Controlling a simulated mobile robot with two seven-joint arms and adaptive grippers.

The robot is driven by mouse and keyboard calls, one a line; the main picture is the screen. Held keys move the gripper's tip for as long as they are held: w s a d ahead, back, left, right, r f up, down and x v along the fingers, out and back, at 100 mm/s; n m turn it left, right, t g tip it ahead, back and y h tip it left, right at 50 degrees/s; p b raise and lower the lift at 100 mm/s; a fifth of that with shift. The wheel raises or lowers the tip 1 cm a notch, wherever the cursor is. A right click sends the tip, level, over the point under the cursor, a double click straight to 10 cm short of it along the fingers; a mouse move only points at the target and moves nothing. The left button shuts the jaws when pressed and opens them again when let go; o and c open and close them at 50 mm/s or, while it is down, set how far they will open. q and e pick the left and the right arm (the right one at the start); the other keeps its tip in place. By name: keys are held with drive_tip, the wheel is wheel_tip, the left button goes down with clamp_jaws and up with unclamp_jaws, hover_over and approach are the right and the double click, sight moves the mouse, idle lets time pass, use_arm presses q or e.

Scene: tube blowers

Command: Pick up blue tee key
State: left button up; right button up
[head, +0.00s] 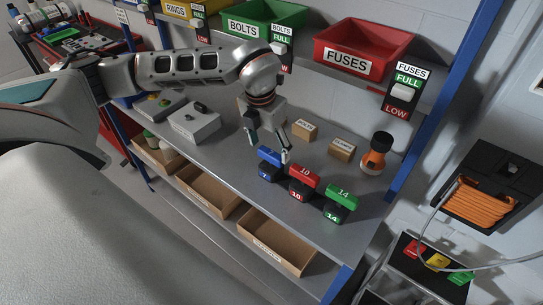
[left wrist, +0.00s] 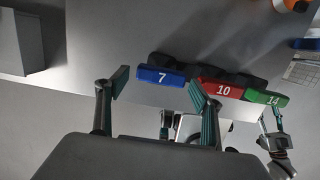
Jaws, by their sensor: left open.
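The blue tee key (head: 269,156), marked 7, stands in a dark holder on the metal bench, leftmost of three keys. It also shows in the left wrist view (left wrist: 160,77). My left gripper (head: 268,147) is open and empty. In the left wrist view its fingertips (left wrist: 159,81) lie on either side of the blue handle in the picture. I cannot tell whether they touch it. My right gripper (left wrist: 271,120) seems to show small at the lower right of the left wrist view; its jaws are unclear.
The red key 10 (head: 303,176) and green key 14 (head: 341,195) stand close to the right of the blue one. An orange and black bottle (head: 376,153) and two small cardboard boxes (head: 304,130) stand behind. Open cardboard bins (head: 276,240) sit below the bench's front edge.

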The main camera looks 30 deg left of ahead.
sight(271, 153)
use_arm(q)
drive_tip(key=shift+w+d+f, duration=0.1)
drive_tip(key=shift+f, duration=0.85)
drive_tip(key=shift+w+d+f, duration=0.1)
drive_tip(key=shift+f, duration=0.85)
drive_tip(key=c, duration=0.9)
drive_tip(key=shift+r, duration=0.1)
drive_tip(key=shift+c, duration=0.2)
